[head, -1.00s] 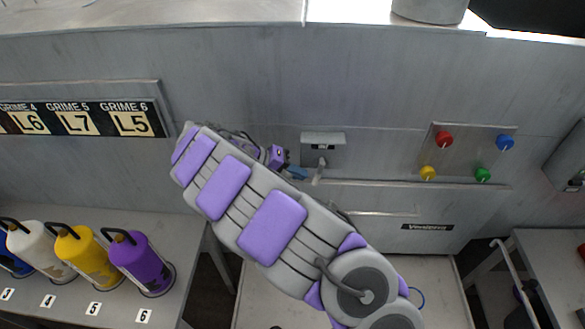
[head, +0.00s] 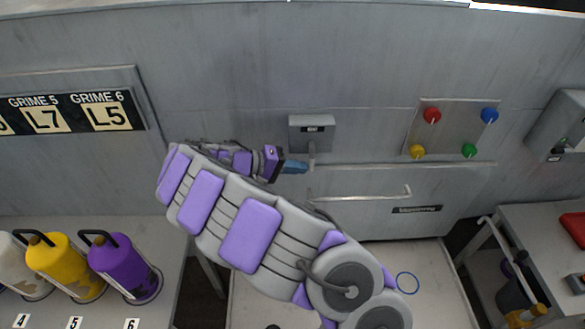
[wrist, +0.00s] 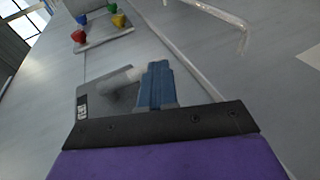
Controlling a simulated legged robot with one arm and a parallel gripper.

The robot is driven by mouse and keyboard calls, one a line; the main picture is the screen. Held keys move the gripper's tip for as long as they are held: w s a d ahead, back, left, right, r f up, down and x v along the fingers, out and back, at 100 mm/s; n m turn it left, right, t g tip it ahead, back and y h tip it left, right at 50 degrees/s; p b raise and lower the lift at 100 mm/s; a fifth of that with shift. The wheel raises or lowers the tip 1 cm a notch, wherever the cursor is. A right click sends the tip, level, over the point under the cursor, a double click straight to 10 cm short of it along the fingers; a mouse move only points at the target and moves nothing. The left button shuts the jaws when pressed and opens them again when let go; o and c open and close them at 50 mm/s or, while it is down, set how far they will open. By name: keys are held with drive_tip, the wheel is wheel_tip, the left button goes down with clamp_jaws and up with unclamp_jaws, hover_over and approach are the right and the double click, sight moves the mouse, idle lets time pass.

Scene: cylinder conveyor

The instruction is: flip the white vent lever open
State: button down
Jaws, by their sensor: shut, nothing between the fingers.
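The white vent lever (head: 311,153) hangs down from a small grey box (head: 312,126) on the metal wall in the head view. In the wrist view the pale lever (wrist: 121,78) lies at the box (wrist: 97,100), just left of my fingers. My gripper (head: 305,167) is at the lever's lower end, with its blue fingers pointing right. In the wrist view the gripper (wrist: 158,65) has its fingers together and nothing between them. The fingers overlap the lever's end in view; I cannot tell whether they touch it.
A panel with red (head: 432,115), yellow, blue and green knobs is to the right. A drawer front with a long bar handle (head: 360,194) lies below the lever. Purple (head: 120,262) and yellow bottles stand on the left counter. My arm crosses the lower middle.

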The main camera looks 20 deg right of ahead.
idle(0.6)
drive_tip(key=p+v, duration=0.4)
drive_tip(key=v, duration=1.3)
drive_tip(key=shift+w+a+p, duration=0.15)
drive_tip(key=shift+a+p, duration=0.05)
drive_tip(key=shift+p, duration=0.2)
drive_tip(key=shift+a, duration=0.1)
